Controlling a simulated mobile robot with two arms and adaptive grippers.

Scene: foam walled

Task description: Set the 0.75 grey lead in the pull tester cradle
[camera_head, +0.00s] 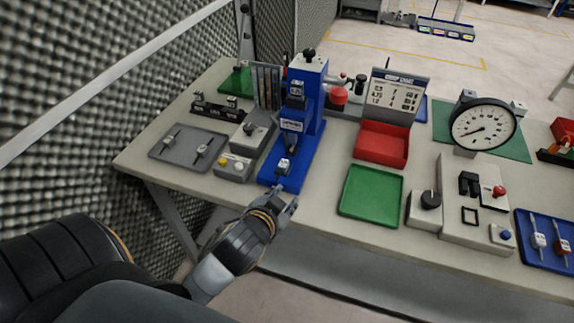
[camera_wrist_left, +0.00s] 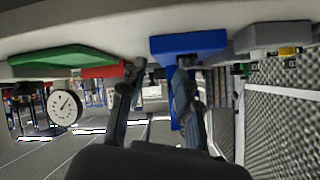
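My left gripper (camera_head: 287,197) is just in front of the blue press's base, near the table's front edge. In the left wrist view its two fingers (camera_wrist_left: 157,72) stand apart with nothing seen between them. The grey tray (camera_head: 165,154) at the left holds two small leads (camera_head: 202,150) with pale bodies. A small grey piece (camera_head: 283,166) sits on the base of the blue press (camera_head: 310,90). A pale fixture (camera_head: 455,222) with a black clamp and red knob stands at the right, below a round dial gauge (camera_head: 483,127). I cannot read any lead's size. My right gripper is out of view.
An empty green tray (camera_head: 371,193) and a red bin (camera_head: 381,145) lie right of the press. A box with yellow and white buttons (camera_head: 235,166) is left of it. A blue tray (camera_head: 530,255) with leads is at far right. A foam wall borders the left.

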